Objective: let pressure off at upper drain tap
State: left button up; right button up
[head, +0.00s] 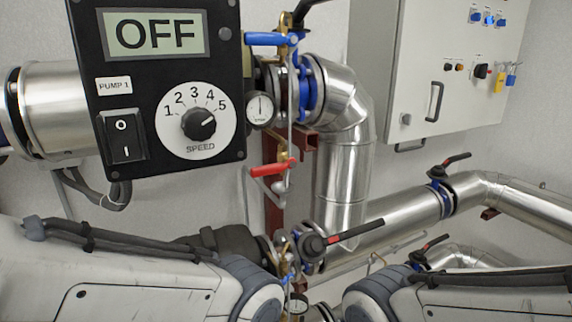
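A small brass tap with a blue lever (272,39) sits at the top, right of the pump panel; its lever points left, roughly level. Below it, a small tap with a red lever (273,168) also points left, tilted slightly down. A thin vertical pipe runs between them. Which one is the upper drain tap is not labelled. A round pressure gauge (260,109) lies between the two levers; its reading is too small to be sure of. My two arms fill the bottom left and bottom right. Neither gripper shows, and nothing of mine touches either tap.
The black pump panel (164,81) reads OFF, with a speed knob (199,124) and rocker switch (122,136). A large insulated pipe (345,150) bends down right of the taps. Black-handled valves (325,244) sit lower. A grey cabinet (440,65) hangs at right.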

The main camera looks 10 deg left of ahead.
aim_at(291, 163)
jog(key=z, duration=0.7)
jog(key=k, duration=1.25)
jog(key=u, duration=1.05)
jog(key=i, duration=0.5)
jog(key=u, duration=0.05)
